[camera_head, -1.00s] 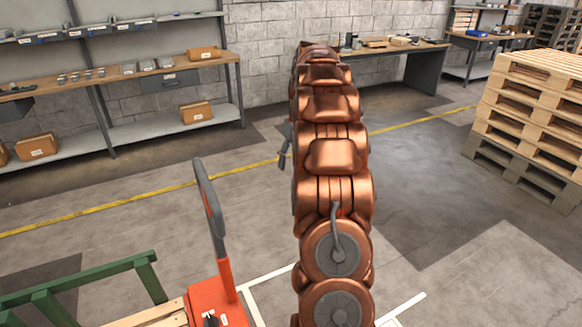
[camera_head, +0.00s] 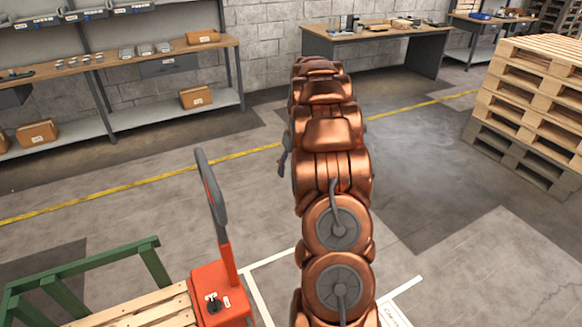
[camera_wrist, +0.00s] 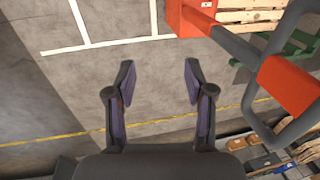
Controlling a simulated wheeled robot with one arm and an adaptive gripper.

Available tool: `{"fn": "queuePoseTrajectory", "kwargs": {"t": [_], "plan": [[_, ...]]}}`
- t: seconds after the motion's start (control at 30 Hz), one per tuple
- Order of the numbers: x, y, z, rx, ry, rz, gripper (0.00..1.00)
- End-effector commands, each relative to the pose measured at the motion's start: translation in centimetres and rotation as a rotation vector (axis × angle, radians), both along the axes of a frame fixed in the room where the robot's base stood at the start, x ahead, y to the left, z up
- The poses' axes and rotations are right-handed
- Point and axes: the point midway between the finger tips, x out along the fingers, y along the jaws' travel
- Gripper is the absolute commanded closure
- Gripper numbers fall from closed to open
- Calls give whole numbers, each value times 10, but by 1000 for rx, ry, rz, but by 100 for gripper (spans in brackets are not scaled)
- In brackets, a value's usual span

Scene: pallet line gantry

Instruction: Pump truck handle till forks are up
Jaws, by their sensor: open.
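The pallet truck has an orange-red body (camera_head: 222,298) and stands at the lower left of my arm in the head view. Its upright handle has an orange shaft and a grey loop grip (camera_head: 212,195). In the wrist view the grey loop (camera_wrist: 250,108) and the orange handle part (camera_wrist: 288,85) are at the right, beside my gripper (camera_wrist: 157,76). My gripper is open and empty, its two fingers apart over bare floor. It does not touch the handle. The truck's forks are hidden, so their height cannot be told.
A wooden pallet (camera_head: 150,307) with a green frame (camera_head: 85,268) is left of the truck. Stacked pallets (camera_head: 530,100) stand at the right. A shelf bench (camera_head: 120,62) and a workbench (camera_head: 370,37) line the wall.

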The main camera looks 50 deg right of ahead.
Motion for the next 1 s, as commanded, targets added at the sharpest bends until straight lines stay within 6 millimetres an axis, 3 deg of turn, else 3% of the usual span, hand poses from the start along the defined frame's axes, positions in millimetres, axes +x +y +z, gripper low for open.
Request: {"fn": "queuePoseTrajectory", "kwargs": {"t": [0.33,0.83,1.0], "plan": [[0,1,-3,1,1,-1,48],[0,1,-3,1,1,-1,100],[0,1,-3,1,1,-1,100]]}}
